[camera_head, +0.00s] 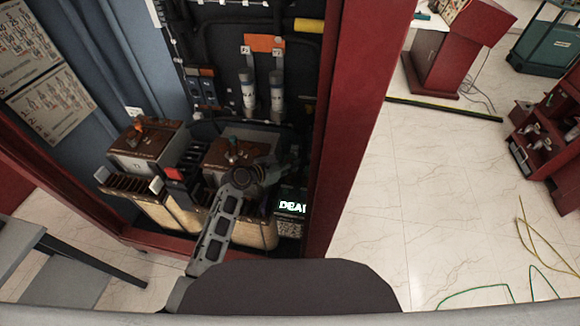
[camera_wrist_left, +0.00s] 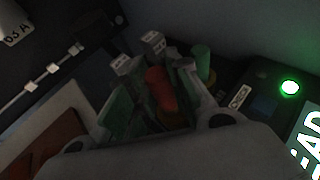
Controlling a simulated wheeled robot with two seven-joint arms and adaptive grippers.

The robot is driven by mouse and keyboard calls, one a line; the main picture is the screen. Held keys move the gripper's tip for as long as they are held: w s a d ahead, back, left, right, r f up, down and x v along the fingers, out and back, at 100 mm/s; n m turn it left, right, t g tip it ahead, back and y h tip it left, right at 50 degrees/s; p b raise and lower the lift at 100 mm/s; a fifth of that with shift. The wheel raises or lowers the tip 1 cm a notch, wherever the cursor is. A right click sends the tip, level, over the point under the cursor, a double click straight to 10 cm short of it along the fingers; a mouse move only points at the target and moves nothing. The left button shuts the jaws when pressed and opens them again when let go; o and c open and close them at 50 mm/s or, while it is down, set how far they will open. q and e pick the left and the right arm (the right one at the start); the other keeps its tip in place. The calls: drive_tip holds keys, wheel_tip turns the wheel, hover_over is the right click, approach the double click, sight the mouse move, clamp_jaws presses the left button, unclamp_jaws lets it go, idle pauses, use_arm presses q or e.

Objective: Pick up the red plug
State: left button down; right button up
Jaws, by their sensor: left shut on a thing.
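In the left wrist view a red plug (camera_wrist_left: 156,86) stands between the fingers of my left gripper (camera_wrist_left: 155,78), which is shut on it. The lower part of the plug is partly hidden by the gripper, and the view is dark. In the head view my left gripper (camera_head: 279,167) is inside the red-framed cabinet, over the right-hand transformer unit. I cannot make out the red plug there. My right gripper is in neither view.
A green cylinder (camera_wrist_left: 203,62) stands close beside my left gripper, and a lit green lamp (camera_wrist_left: 289,87) is to its right. The red cabinet post (camera_head: 362,120) is to the right of my arm. A glowing display (camera_head: 291,207) is below the gripper.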

use_arm(q)
wheel_tip(320, 180, up, 8)
drive_tip(key=shift+f+p, duration=0.25)
drive_tip(key=shift+p, duration=0.2)
drive_tip(key=shift+r, duration=0.1)
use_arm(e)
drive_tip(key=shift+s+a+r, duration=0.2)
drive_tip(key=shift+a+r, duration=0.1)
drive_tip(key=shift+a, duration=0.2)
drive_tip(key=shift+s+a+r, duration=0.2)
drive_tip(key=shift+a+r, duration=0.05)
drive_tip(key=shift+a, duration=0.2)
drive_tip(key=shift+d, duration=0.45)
